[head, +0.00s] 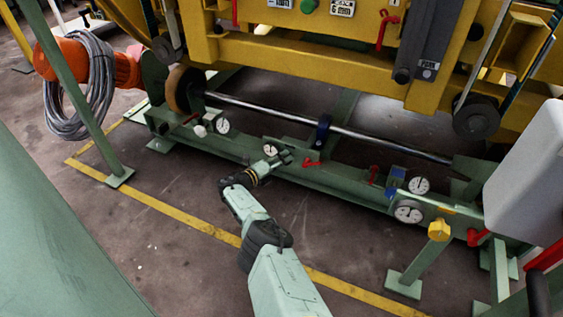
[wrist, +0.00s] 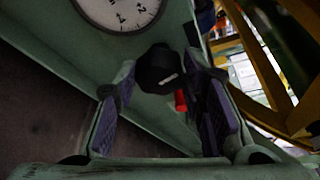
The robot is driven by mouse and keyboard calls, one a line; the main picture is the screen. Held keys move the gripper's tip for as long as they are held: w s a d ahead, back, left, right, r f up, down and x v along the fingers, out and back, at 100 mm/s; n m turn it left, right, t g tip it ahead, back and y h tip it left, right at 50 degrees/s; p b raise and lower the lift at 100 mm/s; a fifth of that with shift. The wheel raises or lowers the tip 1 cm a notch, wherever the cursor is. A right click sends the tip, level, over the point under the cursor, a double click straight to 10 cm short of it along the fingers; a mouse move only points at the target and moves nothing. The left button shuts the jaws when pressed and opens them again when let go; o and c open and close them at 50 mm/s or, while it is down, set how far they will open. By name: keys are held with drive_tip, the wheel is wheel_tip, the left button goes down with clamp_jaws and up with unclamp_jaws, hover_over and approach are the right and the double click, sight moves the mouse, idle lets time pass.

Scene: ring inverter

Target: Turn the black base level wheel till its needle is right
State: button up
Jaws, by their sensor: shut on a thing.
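The black base level wheel (wrist: 158,68) is a small dark knob with a light mark on its face, in the wrist view. My gripper (wrist: 160,78) has its two purple-padded fingers on either side of it and is shut on it. In the head view my gripper (head: 284,158) is at the green base beam, and the wheel is hard to make out there. A white dial (wrist: 118,8) is cut off by the top of the wrist view, and its needle cannot be read. A dial (head: 270,149) also shows just beyond my gripper in the head view.
A red part (wrist: 181,101) lies behind the wheel. A red lever (head: 311,162) is close to my gripper on the green beam (head: 340,185). More dials (head: 409,211) sit to the right. A steel shaft (head: 270,108) runs behind. The floor in front is partly clear.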

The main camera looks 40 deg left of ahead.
drive_tip(key=o, duration=1.1)
drive_tip(key=shift+o, duration=0.2)
drive_tip(key=shift+s, duration=0.1)
drive_tip(key=d+v, duration=0.1)
drive_tip(key=v, duration=0.6)
drive_tip(key=shift+a, duration=0.5)
drive_tip(key=shift+s+r, duration=0.1)
